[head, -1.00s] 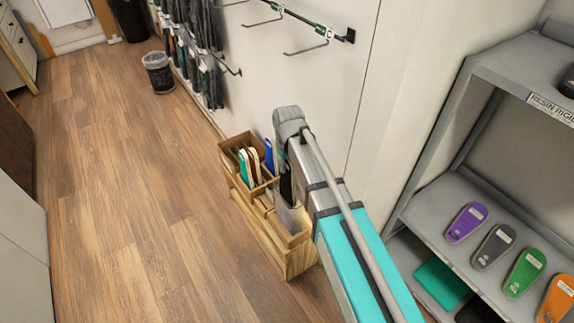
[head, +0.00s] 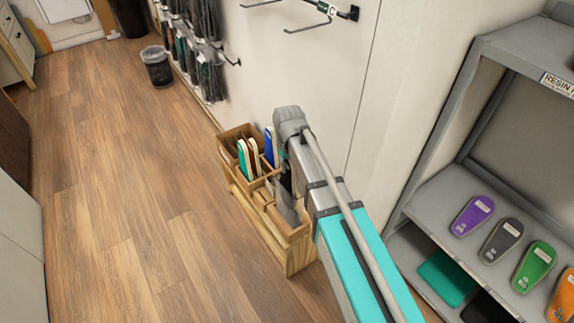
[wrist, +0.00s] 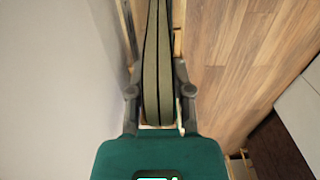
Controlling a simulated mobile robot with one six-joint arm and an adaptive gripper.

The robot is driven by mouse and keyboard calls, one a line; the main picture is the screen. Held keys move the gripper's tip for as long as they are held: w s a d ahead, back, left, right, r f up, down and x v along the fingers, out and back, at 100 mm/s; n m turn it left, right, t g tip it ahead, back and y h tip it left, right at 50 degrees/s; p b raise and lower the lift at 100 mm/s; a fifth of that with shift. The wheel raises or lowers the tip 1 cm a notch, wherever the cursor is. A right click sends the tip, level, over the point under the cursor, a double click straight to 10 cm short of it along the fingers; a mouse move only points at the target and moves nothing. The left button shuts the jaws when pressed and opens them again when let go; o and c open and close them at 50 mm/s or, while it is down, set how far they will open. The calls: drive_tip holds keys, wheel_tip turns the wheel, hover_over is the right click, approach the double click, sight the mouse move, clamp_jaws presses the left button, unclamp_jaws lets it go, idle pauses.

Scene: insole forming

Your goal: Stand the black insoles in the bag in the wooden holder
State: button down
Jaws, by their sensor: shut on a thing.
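The bagged black insoles show edge-on in the wrist view (wrist: 151,80) as a dark olive-grey strip between the fingers. My gripper (wrist: 157,82) is shut on them. In the head view, part of the greyish bag (head: 291,208) shows below the end of my arm, upright over the front part of the wooden holder. The wooden holder (head: 290,256) stands on the floor against the wall. I cannot tell how deep the bag sits in it. My fingertips are hidden behind my arm in the head view.
Teal, brown-and-white and blue insoles (head: 253,157) stand in the holder's rear compartments. A grey shelf (head: 440,195) with several coloured insoles stands at the right. Bagged items (head: 205,60) hang on the wall behind, near a bin (head: 157,66). The wooden floor (head: 130,200) at left is clear.

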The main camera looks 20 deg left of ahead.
sight(288, 180)
drive_tip(key=shift+f+b, duration=1.8)
drive_tip(key=shift+f, duration=0.15)
drive_tip(key=shift+s+d+f+b, duration=0.25)
drive_tip(key=shift+s+f+b, duration=0.3)
drive_tip(key=shift+b, duration=0.55)
drive_tip(key=shift+f+b, duration=0.3)
drive_tip(key=shift+f, duration=0.1)
drive_tip(key=shift+w+a+f, duration=0.2)
drive_tip(key=shift+w+f, duration=0.35)
drive_tip(key=shift+f, duration=0.3)
drive_tip(key=shift+s+r, duration=0.2)
drive_tip(key=shift+r, duration=0.05)
drive_tip(key=shift+b, duration=0.3)
drive_tip(key=shift+c, duration=2.2)
unclamp_jaws()
drive_tip(key=shift+d, duration=0.1)
